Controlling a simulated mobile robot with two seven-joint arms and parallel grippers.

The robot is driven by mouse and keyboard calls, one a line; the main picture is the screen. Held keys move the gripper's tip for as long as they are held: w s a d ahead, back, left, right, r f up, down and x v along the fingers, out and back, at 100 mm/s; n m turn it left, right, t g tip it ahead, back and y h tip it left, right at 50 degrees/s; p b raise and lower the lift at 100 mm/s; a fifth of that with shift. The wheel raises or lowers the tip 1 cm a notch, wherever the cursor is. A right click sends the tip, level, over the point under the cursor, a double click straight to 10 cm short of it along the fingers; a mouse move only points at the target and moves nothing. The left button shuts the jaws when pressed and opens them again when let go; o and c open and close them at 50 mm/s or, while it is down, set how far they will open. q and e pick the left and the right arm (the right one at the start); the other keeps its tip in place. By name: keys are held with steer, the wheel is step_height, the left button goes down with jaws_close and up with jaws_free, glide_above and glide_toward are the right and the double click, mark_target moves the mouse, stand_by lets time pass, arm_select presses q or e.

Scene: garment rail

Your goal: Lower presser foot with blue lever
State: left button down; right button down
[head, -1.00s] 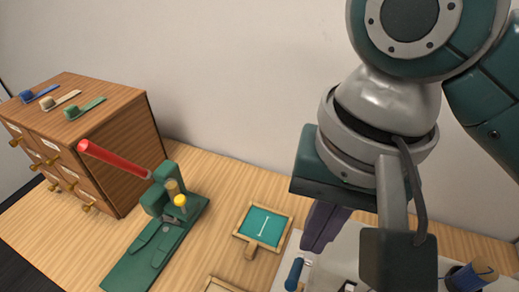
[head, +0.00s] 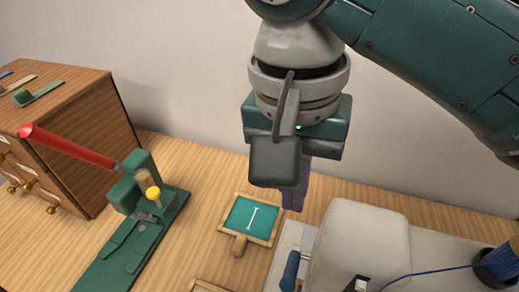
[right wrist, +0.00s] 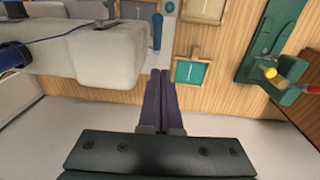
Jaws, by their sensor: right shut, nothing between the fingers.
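The blue lever (head: 290,270) stands at the left end of the pale sewing machine (head: 362,240), near the bottom of the head view. It also shows in the right wrist view (right wrist: 157,32), just beyond the fingertips. The presser foot itself cannot be made out. My right gripper (head: 292,205) is shut and empty, pointing down behind the machine's left end, above and apart from the lever. In the right wrist view its dark fingers (right wrist: 160,75) lie together. My left gripper is not in view.
A green press (head: 140,220) with a red handle (head: 75,148) stands left. A wooden-framed teal tile (head: 252,217) lies between it and the machine. A wooden drawer cabinet (head: 75,120) is at far left. A blue thread spool (head: 497,265) sits at right.

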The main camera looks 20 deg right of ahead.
glide_above(292, 264)
steer(key=w, duration=0.2)
step_height(292, 264, down, 8)
steer(key=shift+s+a+f, duration=0.15)
steer(key=shift+s+f, duration=0.35)
steer(key=shift+f, duration=0.3)
steer(key=shift+s+a+f, duration=0.1)
steer(key=shift+s+f, duration=0.4)
steer(key=shift+f, duration=0.25)
